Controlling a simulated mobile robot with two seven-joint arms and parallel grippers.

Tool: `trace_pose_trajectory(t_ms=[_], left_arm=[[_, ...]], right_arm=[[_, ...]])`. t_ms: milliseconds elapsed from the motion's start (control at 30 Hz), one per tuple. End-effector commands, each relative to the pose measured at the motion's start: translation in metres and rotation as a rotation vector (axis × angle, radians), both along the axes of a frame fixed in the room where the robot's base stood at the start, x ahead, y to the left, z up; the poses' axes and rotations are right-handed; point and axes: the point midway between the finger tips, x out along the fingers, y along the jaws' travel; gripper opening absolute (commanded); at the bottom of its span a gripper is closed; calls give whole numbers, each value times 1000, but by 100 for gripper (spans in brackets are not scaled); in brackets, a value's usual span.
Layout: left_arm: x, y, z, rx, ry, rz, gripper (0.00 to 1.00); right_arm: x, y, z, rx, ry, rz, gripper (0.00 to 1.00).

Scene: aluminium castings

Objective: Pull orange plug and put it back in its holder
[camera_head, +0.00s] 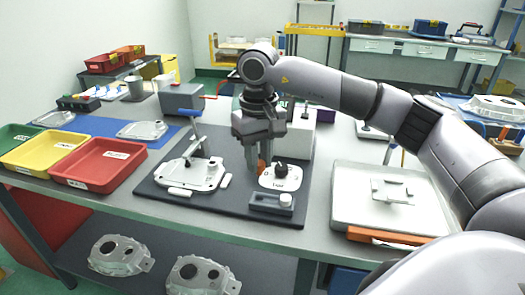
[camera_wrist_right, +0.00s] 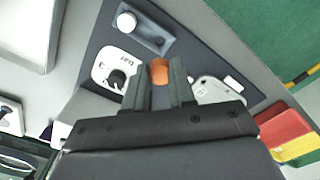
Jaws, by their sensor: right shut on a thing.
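The orange plug (camera_head: 262,167) is between the fingers of my right gripper (camera_head: 257,168), at the left edge of a small white casting (camera_head: 272,184) with a black knob (camera_head: 281,169). In the right wrist view the orange plug (camera_wrist_right: 160,71) shows between the two grey fingertips (camera_wrist_right: 159,84), which are shut on it. Whether the plug still sits in the casting cannot be told. A grey block (camera_head: 262,203) with a white round piece, perhaps the holder, lies in front of the casting. It also shows in the wrist view (camera_wrist_right: 151,36). My left gripper is not in view.
A dark mat (camera_head: 222,208) carries the parts. A larger white casting (camera_head: 190,178) with a blue-handled clamp (camera_head: 184,112) stands left. Green, yellow and red trays (camera_head: 99,163) are farther left. A pale box (camera_head: 301,135) stands behind, a large light case (camera_head: 365,217) right.

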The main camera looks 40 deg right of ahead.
Motion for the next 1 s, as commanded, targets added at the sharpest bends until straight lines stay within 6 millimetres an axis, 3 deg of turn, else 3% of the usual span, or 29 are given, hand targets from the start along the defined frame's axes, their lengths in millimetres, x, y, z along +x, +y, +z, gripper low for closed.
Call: trace_pose_trajectory(t_ms=[567,1000], left_arm=[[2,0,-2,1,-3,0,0],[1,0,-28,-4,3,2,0]], right_arm=[[0,0,-5,0,2,0,0],[0,0,-42,-1,2,0,0]])
